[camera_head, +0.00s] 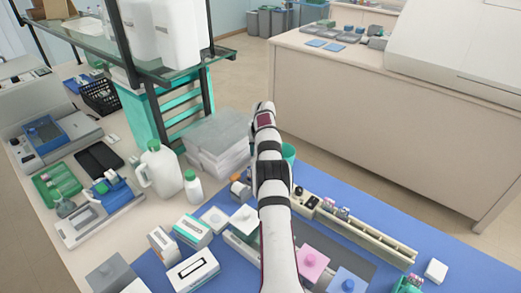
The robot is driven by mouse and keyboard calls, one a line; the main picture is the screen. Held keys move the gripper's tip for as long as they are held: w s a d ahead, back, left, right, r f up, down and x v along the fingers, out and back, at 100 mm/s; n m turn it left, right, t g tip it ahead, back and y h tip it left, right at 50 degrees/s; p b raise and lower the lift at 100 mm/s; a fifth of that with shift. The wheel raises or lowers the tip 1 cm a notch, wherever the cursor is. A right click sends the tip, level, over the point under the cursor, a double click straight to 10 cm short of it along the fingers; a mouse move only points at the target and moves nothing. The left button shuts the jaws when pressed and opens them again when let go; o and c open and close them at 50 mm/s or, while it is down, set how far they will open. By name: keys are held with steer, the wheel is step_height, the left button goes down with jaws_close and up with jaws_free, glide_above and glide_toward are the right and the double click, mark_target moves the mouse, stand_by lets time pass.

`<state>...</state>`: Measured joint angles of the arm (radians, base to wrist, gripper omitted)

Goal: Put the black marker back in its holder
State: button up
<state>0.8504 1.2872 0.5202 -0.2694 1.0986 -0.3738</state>
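My white arm with black bands rises through the middle of the view, and its gripper cannot be made out. I cannot pick out the black marker. A teal cup (288,152) stands behind my arm, partly hidden by it; I cannot tell whether it is the marker's holder or what is in it. A long beige rack (365,234) lies on the blue mat right of my arm, with small items at its left end.
The blue mat (455,262) has free room at right. White boxes (192,268), a pink-topped block (311,262) and a blue-topped block (346,283) stand near my arm. A large white jug (160,171), a small bottle (193,188) and wrapped stacks (218,140) stand at left.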

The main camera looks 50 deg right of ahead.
steer(key=v, duration=1.5)
steer(key=shift+a+r, duration=0.15)
steer(key=shift+r, duration=0.25)
steer(key=shift+s, duration=0.1)
steer(key=s+a+r+n+y, duration=0.1)
steer(key=s+a+r+y, duration=0.15)
steer(key=a, duration=1.25)
steer(key=s+a+r+n+y, duration=0.1)
steer(key=a+r, duration=0.3)
steer(key=a, duration=1.1)
steer(key=s+a+f+g, duration=0.1)
steer(key=s+a+f, duration=0.2)
steer(key=s+a, duration=0.6)
steer(key=s+a+f+n+g+y, duration=0.1)
steer(key=s+a+f+g, duration=0.1)
steer(key=s+a, duration=0.7)
steer(key=s, duration=0.4)
steer(key=shift+f, duration=0.35)
steer(key=shift+a+y, duration=0.1)
steer(key=shift+y, duration=0.15)
